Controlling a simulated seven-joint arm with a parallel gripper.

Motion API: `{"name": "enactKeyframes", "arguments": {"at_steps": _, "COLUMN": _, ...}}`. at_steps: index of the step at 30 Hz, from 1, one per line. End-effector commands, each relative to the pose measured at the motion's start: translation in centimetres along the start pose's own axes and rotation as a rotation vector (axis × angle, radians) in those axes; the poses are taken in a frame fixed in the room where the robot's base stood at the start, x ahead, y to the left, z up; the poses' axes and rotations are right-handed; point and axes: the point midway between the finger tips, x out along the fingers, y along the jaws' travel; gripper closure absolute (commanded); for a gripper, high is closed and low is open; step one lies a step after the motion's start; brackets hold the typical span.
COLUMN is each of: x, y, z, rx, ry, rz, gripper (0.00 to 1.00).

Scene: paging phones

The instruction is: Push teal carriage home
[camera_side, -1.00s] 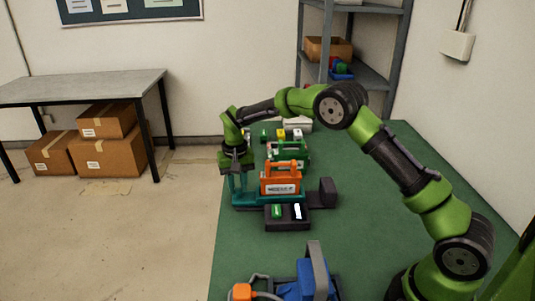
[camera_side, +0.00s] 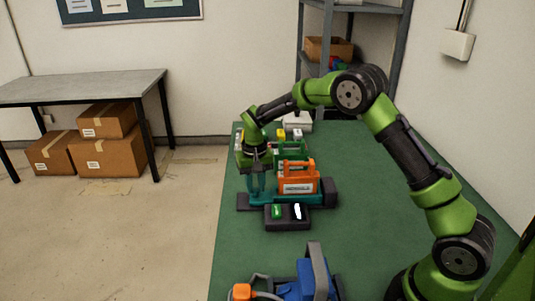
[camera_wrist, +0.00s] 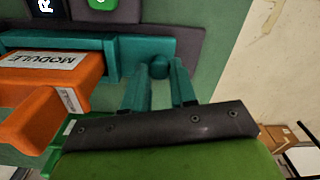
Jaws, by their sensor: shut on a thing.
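The teal carriage (camera_side: 268,198) sits on a dark rail base (camera_side: 243,201) on the green table, with an orange module (camera_side: 297,178) on it. In the side view the module is close to the dark end block (camera_side: 329,190) at the right; I cannot tell if they touch. My gripper (camera_side: 257,190) points down at the carriage's left end. In the wrist view its two teal fingers (camera_wrist: 158,88) are around a round teal knob (camera_wrist: 158,68) of the carriage (camera_wrist: 110,50), shut on it. The knob's lower part is hidden.
A dark panel (camera_side: 287,225) with a green and a white part lies in front of the rail. A green module (camera_side: 291,149) stands behind. Blue equipment (camera_side: 302,287) with an orange piece is at the table's front. The table's right side is clear.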

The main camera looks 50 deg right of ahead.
Motion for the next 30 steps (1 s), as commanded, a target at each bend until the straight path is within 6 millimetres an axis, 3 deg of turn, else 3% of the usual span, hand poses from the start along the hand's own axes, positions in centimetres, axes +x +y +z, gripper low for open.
{"name": "enactKeyframes", "arguments": {"at_steps": 4, "x": 0.0, "y": 0.7, "z": 0.1, "rx": 0.01, "ry": -0.009, "rz": 0.012, "gripper": 1.0}}
{"name": "enactKeyframes", "arguments": {"at_steps": 5, "x": 0.0, "y": 0.7, "z": 0.1, "rx": 0.01, "ry": -0.009, "rz": 0.012, "gripper": 0.71}}
{"name": "enactKeyframes", "arguments": {"at_steps": 9, "x": 0.0, "y": 0.6, "z": 0.1, "rx": 0.009, "ry": -0.008, "rz": 0.011, "gripper": 0.49}}
{"name": "enactKeyframes", "arguments": {"at_steps": 21, "x": -0.7, "y": 0.3, "z": 0.0, "rx": 0.005, "ry": -0.005, "rz": 0.007, "gripper": 0.48}}
{"name": "enactKeyframes", "arguments": {"at_steps": 26, "x": -3.3, "y": 0.3, "z": 0.0, "rx": 0.005, "ry": -0.001, "rz": 0.006, "gripper": 0.48}}
{"name": "enactKeyframes", "arguments": {"at_steps": 30, "x": -6.7, "y": 0.3, "z": -0.1, "rx": 0.006, "ry": 0.0, "rz": 0.006, "gripper": 0.48}}
